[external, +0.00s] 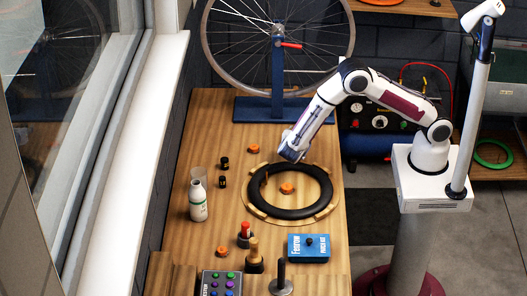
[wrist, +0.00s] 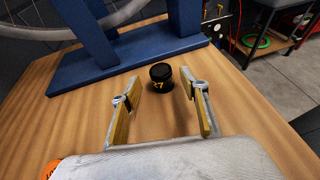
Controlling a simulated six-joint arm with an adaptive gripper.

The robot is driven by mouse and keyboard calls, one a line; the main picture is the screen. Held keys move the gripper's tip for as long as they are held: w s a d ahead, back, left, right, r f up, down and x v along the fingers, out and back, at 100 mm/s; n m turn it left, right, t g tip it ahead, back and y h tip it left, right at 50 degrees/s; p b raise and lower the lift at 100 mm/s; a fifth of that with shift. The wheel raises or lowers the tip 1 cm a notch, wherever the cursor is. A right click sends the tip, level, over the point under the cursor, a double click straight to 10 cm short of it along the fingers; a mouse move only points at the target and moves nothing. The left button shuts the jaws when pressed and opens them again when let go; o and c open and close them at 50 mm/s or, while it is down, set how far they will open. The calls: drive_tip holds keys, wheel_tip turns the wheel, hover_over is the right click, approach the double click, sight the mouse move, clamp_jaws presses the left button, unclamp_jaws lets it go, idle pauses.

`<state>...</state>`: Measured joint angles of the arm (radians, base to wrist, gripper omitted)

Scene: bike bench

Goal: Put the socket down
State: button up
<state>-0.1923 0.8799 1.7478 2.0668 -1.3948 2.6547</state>
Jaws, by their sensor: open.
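A black socket (wrist: 161,74) with yellow marking stands upright on the wooden bench in the wrist view, close to the blue stand's base. My gripper (wrist: 159,84) is open, with one finger to the left of the socket and one to the right. Gaps show between the socket and both fingers, and nothing is held. In the external view my gripper (external: 289,156) is low over the bench, behind the black tyre ring; this socket cannot be made out there. Two other small black cylinders, (external: 224,162) and (external: 222,182), stand to the left.
The blue wheel stand (external: 282,108) is at the back. A black tyre ring (external: 262,208) lies mid-bench with an orange piece (external: 286,188) inside. A white bottle (external: 198,203), a blue box (external: 308,247) and a button panel (external: 220,283) are nearer the front.

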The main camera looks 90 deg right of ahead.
drive_tip(key=shift+x, duration=1.75)
drive_tip(key=shift+s, duration=0.15)
clamp_jaws()
